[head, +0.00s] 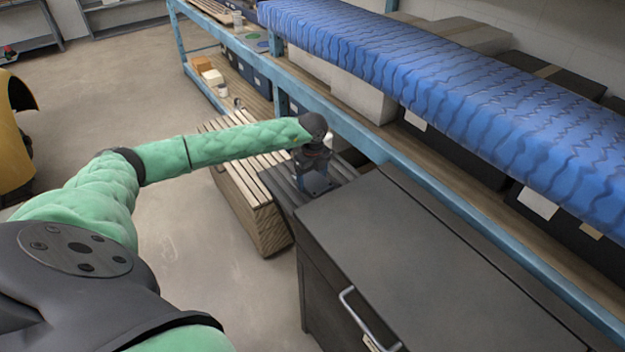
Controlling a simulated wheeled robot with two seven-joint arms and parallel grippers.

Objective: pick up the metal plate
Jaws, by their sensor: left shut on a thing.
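My left arm reaches in from the left, and its dark gripper (311,178) points down beside the dark cabinet. The gripper is shut on a small grey-blue flat piece, which looks like the metal plate (320,184). The gripper hides part of it, and I cannot tell whether it touches the dark slatted surface (279,186) below. My right gripper is not in view.
A dark cabinet (400,255) with a metal handle stands close on the right. A slatted wooden crate (250,215) is at its left. A blue-framed shelf (440,185) bears a long blue tyre-tread-like roll (450,85).

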